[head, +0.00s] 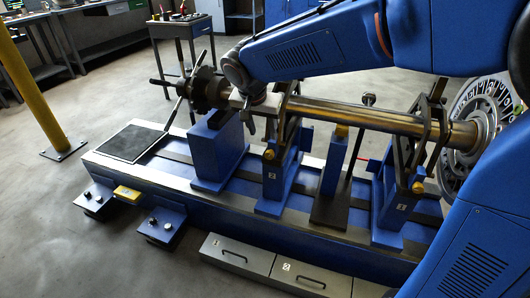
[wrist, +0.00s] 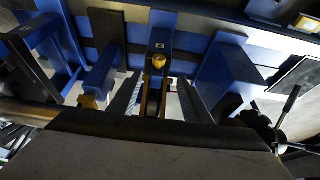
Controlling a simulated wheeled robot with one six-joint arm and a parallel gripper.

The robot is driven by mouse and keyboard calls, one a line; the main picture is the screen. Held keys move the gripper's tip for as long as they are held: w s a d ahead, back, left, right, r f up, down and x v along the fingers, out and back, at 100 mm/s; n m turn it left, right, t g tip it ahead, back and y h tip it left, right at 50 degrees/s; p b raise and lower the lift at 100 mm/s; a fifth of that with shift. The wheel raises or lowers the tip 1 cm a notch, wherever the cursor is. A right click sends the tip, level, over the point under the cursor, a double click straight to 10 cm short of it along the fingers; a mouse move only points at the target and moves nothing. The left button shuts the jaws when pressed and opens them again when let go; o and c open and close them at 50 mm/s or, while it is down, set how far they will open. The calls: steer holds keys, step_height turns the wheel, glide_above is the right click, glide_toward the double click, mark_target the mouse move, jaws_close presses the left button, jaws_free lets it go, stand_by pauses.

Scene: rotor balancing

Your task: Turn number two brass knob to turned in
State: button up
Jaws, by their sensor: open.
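The number two brass knob (head: 269,154) is on the front of the blue stand marked 2 (head: 271,190), below the shaft. In the wrist view the brass knob (wrist: 159,61) shows near the picture's middle, just past the fingertips and between their lines. My gripper (wrist: 160,82) is open and empty, with one dark finger on each side of the knob's line. In the head view my gripper hangs beside the shaft, above and left of the knob, partly hidden by my arm. I cannot tell how far the fingertips are from the knob.
A long steel shaft (head: 355,116) runs over the stands to a marked disc (head: 478,110) at right. Stand 1 (head: 400,205) has its own brass knob (head: 418,187). A middle post (head: 334,160) stands between. A spoked handwheel (head: 190,90) is at left. Drawers (head: 237,262) sit in front.

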mark_target(269, 153)
steer(key=x, duration=1.4)
steer(key=shift+d, duration=0.1)
steer(key=c, duration=1.1)
steer(key=shift+o, duration=0.2)
